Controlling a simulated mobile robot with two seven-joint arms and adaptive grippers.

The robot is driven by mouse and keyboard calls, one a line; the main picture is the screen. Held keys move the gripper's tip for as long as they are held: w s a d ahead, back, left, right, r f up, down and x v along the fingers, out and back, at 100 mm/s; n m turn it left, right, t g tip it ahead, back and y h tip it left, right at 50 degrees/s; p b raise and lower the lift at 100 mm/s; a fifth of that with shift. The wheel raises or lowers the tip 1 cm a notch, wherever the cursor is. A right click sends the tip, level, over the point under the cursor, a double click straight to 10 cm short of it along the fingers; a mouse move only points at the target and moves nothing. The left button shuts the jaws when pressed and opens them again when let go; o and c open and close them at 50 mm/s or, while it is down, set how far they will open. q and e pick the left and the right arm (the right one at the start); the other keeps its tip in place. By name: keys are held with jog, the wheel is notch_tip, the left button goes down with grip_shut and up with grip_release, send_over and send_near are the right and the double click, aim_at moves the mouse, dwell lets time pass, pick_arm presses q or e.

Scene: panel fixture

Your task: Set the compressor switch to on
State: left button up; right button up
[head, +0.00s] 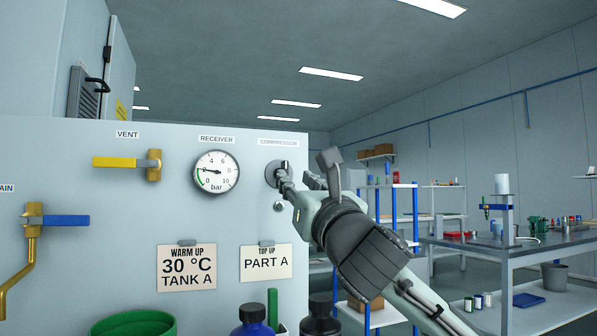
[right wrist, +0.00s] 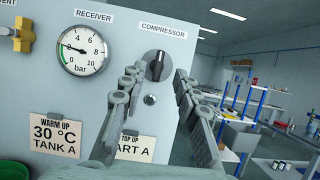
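The compressor switch (head: 271,174) is a dark rotary knob on a round grey plate, under the COMPRESSOR label on the pale panel. In the right wrist view its knob (right wrist: 155,67) looks close to upright with a slight tilt; its setting cannot be read. My right gripper (head: 305,172) is open in front of it, and one finger hides part of the switch in the head view. In the right wrist view the two fingers (right wrist: 157,82) are apart and empty, with the knob showing between them. I cannot tell whether either touches it. My left gripper is out of view.
A small round grey fitting (right wrist: 150,99) sits below the switch. The receiver gauge (head: 216,172) and yellow vent handle (head: 115,162) are to the left. Cards (head: 187,268) hang lower down. A green tub (head: 135,323) and bottles stand at the bottom. Shelves and a bench lie right.

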aim_at(286, 168)
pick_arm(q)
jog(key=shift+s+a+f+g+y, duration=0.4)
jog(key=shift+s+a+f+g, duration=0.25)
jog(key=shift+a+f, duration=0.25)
pick_arm(e)
jog(key=x, duration=0.7)
jog(key=shift+w+a+r, duration=0.15)
jog(key=shift+w+r, duration=0.05)
jog(key=shift+w, duration=0.15)
grip_shut()
